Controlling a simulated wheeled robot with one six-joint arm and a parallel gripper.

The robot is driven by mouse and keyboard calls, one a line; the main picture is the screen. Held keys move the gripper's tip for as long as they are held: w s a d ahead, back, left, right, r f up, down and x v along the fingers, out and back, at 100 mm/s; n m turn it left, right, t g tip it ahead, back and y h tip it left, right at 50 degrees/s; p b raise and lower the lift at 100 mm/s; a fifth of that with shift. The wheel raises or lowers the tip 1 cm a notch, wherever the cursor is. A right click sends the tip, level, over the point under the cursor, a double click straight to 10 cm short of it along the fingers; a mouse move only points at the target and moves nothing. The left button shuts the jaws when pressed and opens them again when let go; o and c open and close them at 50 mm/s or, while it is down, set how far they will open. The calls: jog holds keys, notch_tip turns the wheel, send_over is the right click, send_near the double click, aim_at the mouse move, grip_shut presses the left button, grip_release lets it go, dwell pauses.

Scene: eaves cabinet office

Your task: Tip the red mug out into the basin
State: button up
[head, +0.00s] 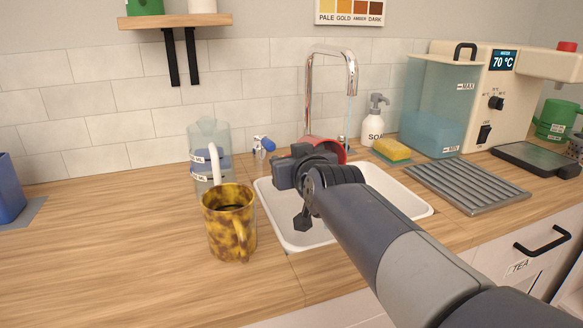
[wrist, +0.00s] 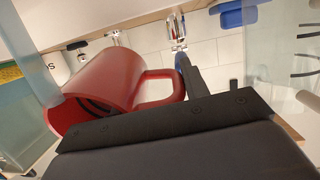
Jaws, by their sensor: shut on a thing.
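The red mug (head: 336,149) is above the back of the white basin (head: 408,203), mostly hidden behind my gripper in the head view. My gripper (head: 297,168) is shut on the mug's handle. In the wrist view the red mug (wrist: 110,82) lies tilted, its mouth toward the lower left with a dark inside, and the handle (wrist: 160,88) meets my dark finger (wrist: 195,85). I cannot tell whether liquid is in it. The chrome tap (head: 310,85) arches over the basin, with a thin bluish streak below its spout.
A mottled amber mug (head: 229,235) holding dark liquid stands left of the basin, with a clear jug (head: 210,135) behind it. A soap bottle (head: 373,125), yellow sponge (head: 392,149), grey rack (head: 465,187) and water heater (head: 440,100) stand right.

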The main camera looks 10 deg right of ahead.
jog(key=shift+s+f+t+b, duration=0.2)
jog(key=shift+t+b, duration=0.35)
jog(key=shift+b, duration=1.95)
jog(key=shift+s+f+t+b, duration=0.1)
jog(key=shift+f+t+b, duration=0.35)
jog(key=shift+b, duration=2)
jog(key=shift+s+r+t+b, duration=0.1)
jog(key=shift+r+t+b, duration=0.3)
jog(key=shift+b, duration=0.65)
jog(key=shift+s+d+t+b, duration=0.15)
jog(key=shift+t+b, duration=0.35)
jog(key=shift+b, duration=1.45)
jog(key=shift+d+r+p, duration=0.1)
jog(key=shift+r+p, duration=0.15)
jog(key=shift+p, duration=0.25)
jog(key=shift+p, duration=0.45)
jog(key=shift+s+t+y+p, duration=0.15)
jog(key=shift+t+y+p, duration=0.15)
jog(key=shift+t+p, duration=0.15)
jog(key=shift+r, duration=0.15)
jog(key=p, duration=0.3)
jog(key=shift+r+g+p, duration=0.2)
jog(key=shift+g+p, duration=0.1)
jog(key=shift+g, duration=0.05)
